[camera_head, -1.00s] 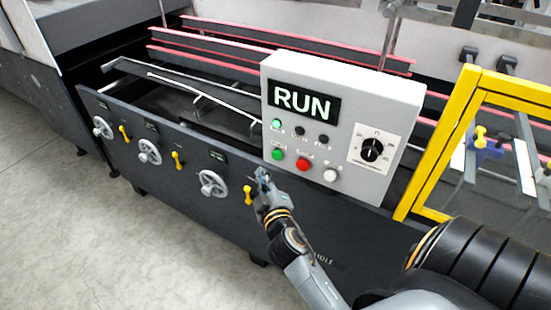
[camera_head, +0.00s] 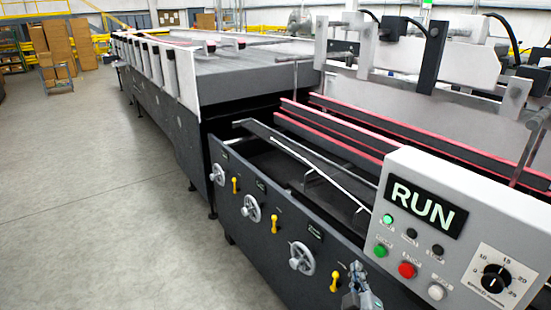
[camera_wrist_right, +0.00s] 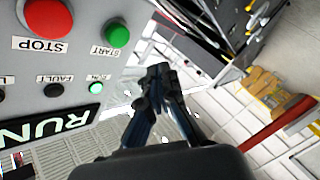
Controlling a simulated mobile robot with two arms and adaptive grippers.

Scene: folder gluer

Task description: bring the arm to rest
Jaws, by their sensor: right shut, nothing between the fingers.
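My right gripper (camera_head: 357,276) shows at the bottom of the head view, just left of and below the control panel (camera_head: 395,172). In the right wrist view the same gripper (camera_wrist_right: 158,72) has its fingertips together with nothing between them. It is beside the panel face, and I see no contact with any button. The panel display reads RUN (camera_head: 421,206) and a green lamp (camera_head: 388,220) is lit. My left gripper is in neither view.
The folder gluer's dark front side (camera_head: 262,262) carries handwheels (camera_head: 252,208) and yellow levers (camera_head: 274,224). Red-edged rails (camera_head: 340,142) lie behind it. Grey floor (camera_head: 110,200) is clear on the left. Cardboard boxes (camera_head: 60,48) stand far back.

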